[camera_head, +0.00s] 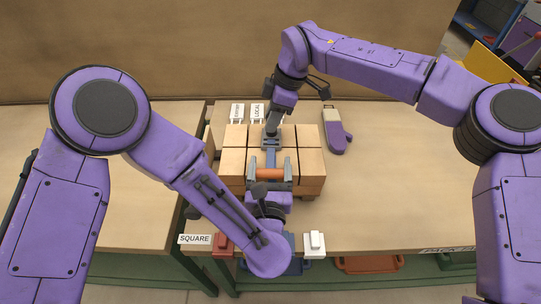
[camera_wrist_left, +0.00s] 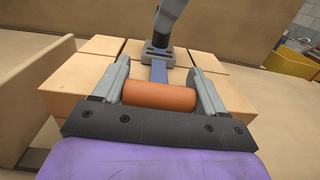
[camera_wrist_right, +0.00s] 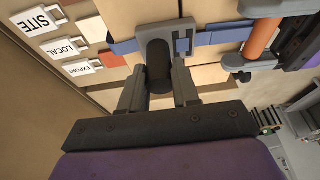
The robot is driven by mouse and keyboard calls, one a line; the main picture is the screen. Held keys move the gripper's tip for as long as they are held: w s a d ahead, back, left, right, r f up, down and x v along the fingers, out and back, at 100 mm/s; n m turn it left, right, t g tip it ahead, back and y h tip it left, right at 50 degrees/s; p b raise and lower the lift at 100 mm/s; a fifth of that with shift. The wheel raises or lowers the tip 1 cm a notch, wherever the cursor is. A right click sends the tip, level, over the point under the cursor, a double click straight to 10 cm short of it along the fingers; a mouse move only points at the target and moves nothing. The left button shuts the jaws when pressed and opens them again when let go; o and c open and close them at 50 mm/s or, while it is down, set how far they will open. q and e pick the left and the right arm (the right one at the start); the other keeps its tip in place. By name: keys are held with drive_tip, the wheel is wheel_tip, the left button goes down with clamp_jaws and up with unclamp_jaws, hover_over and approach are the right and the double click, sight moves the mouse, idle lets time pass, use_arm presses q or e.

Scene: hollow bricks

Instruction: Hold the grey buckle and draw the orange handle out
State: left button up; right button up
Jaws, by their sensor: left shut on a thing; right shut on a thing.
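The orange handle (camera_head: 268,173) is a short bar on the near side of the brick stack. My left gripper (camera_head: 269,181) is shut on it; in the left wrist view the handle (camera_wrist_left: 160,96) lies crosswise between both fingers. A blue strap (camera_wrist_left: 158,72) runs from there to the grey buckle (camera_wrist_left: 157,54) on top of the bricks. My right gripper (camera_wrist_right: 158,85) is shut on the dark upright grip of the grey buckle (camera_wrist_right: 184,45). The blue strap (camera_wrist_right: 230,36) continues past the buckle on both sides. The fingers partly hide the buckle in the head view.
Tan hollow bricks (camera_head: 311,161) form the strapped stack on the table (camera_head: 400,190). Small signs (camera_head: 238,111) stand behind it. A purple mitt-like item (camera_head: 337,135) lies to its right. Red (camera_head: 223,242) and white (camera_head: 314,243) blocks sit at the front edge. The table's right is clear.

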sight(270, 176)
use_arm(q)
drive_tip(key=shift+s, duration=1.8)
drive_tip(key=o, duration=1.1)
drive_tip(key=shift+w, duration=0.1)
wheel_tip(270, 176, up, 10)
